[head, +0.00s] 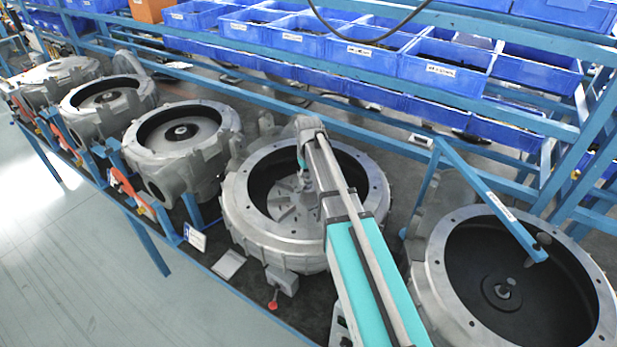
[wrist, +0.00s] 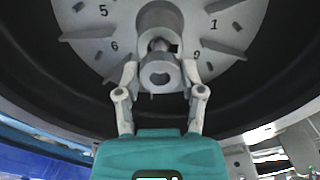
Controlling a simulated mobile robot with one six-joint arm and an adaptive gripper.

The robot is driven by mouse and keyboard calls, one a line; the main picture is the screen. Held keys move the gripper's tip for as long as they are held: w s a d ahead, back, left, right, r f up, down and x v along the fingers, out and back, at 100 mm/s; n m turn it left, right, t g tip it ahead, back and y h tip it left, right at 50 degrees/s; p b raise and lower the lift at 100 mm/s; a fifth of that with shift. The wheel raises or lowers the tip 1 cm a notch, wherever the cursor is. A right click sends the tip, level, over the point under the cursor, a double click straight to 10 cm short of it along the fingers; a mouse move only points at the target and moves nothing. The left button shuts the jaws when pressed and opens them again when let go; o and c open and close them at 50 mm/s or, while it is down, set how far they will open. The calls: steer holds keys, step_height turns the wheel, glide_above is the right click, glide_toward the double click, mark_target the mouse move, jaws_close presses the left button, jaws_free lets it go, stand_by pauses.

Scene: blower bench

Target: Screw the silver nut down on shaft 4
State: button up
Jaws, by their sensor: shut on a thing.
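My gripper (wrist: 160,74) is shut on the silver nut (wrist: 160,82), one finger on each side, in the wrist view. The shaft (wrist: 157,45) shows just beyond the nut, at the hub of a grey numbered disc (wrist: 100,38). I cannot tell whether the nut is on its thread. The arm hides most of the gripper and the nut there.
Another open housing (head: 435,275) with a bare shaft (head: 503,291) stands at right. Several more housings, such as one (head: 140,160) at left, line the bench. A blue rack with bins (head: 440,72) runs behind. A blue bar (head: 490,195) slants over the right housing.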

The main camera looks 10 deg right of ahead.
steer(key=shift+f+b, duration=0.9)
steer(key=shift+f, duration=0.1)
stand_by(1.8)
stand_by(0.6)
steer(key=m, duration=2.1)
steer(key=shift+m, duration=2.1)
steer(key=shift+s, duration=0.1)
steer(key=o, duration=0.9)
